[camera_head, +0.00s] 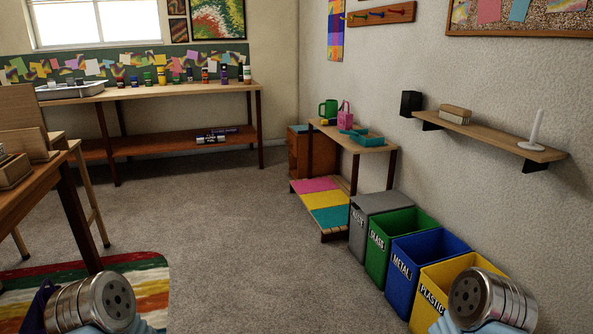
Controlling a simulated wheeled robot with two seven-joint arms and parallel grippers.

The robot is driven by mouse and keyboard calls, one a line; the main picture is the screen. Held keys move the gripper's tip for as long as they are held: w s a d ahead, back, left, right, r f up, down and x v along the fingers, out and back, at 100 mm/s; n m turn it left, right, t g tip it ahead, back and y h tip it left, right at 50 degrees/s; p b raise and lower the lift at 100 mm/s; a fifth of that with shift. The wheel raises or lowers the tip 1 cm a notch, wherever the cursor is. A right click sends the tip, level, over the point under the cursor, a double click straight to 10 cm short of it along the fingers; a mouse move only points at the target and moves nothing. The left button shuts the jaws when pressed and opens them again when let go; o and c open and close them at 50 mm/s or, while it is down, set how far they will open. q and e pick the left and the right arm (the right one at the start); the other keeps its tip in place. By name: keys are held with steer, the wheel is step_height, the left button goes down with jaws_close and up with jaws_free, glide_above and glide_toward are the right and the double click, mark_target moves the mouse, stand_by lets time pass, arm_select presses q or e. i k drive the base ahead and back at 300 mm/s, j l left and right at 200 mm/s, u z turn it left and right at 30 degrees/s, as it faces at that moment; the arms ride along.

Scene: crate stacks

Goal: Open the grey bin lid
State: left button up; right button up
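The grey bin (372,229) stands on the floor against the right wall, at the far end of a row of bins. Its flat grey lid (381,202) covers the top and looks shut. A label on its front is too small to read surely. Metal parts of my two arms show at the bottom left and bottom right. Neither gripper is in view, so what they hold cannot be seen. Both arms are well short of the grey bin.
Open green (379,261), blue (401,288) and yellow (430,313) bins stand nearer in the row. A low table (352,139) with coloured slats below stands behind the grey bin. A wall shelf (488,137) juts out above. Carpet (260,250) left of the bins is clear.

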mark_target(373, 203)
steer(key=i+z, duration=0.1)
steer(key=i, duration=0.5)
steer(key=i+j, duration=0.15)
steer(key=i, duration=0.45)
steer(key=i+z, duration=0.6)
steer(key=z, duration=0.2)
steer(key=i+j+z, duration=0.1)
steer(key=i+z, duration=0.3)
steer(key=i+j+z, duration=0.15)
steer(key=z, duration=0.25)
